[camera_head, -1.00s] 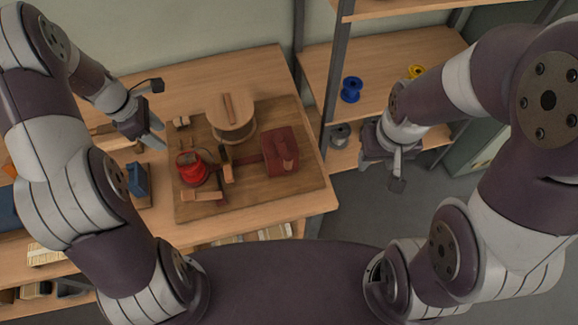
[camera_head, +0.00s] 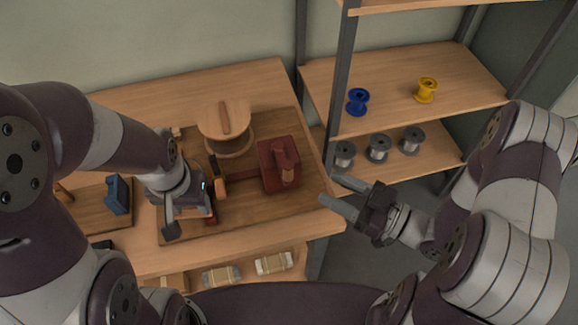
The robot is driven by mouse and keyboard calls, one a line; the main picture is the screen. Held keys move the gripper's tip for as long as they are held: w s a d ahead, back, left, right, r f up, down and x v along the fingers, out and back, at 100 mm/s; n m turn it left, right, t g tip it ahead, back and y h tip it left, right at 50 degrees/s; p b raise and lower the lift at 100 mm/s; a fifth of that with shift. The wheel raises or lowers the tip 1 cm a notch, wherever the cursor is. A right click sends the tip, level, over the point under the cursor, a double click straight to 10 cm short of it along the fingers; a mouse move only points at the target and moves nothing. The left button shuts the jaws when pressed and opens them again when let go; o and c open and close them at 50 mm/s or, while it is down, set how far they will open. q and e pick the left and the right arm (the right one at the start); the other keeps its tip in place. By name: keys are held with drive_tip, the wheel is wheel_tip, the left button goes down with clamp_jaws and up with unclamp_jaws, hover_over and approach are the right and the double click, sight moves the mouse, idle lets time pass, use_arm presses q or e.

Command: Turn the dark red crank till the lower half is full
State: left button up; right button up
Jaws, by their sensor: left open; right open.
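A dark red block (camera_head: 270,178) with an upright dark red handle-like part (camera_head: 286,158), perhaps the crank, stands on the right of the wooden board (camera_head: 245,205). A dark red bar runs left from it. A round pale wooden piece (camera_head: 224,117) with a raised strip across its top stands behind. My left gripper (camera_head: 188,226) is open, pointing down over the board's front left. It hides most of the bright red object there; only a sliver of red shows. My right gripper (camera_head: 345,193) is open and empty, right of the board, apart from the block. Whether the lower half is full cannot be seen.
A blue piece (camera_head: 117,195) stands on a board at the left. The shelf at the right holds a blue spool (camera_head: 358,101), a yellow spool (camera_head: 426,90) and grey spools (camera_head: 378,148) below. Wrapped bundles (camera_head: 222,275) lie under the front table edge.

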sight(288, 168)
drive_tip(key=p+x, duration=0.1)
drive_tip(key=x, duration=1)
drive_tip(key=shift+w+a, duration=0.15)
drive_tip(key=shift+a, duration=0.1)
drive_tip(key=shift+c, duration=0.4)
clamp_jaws()
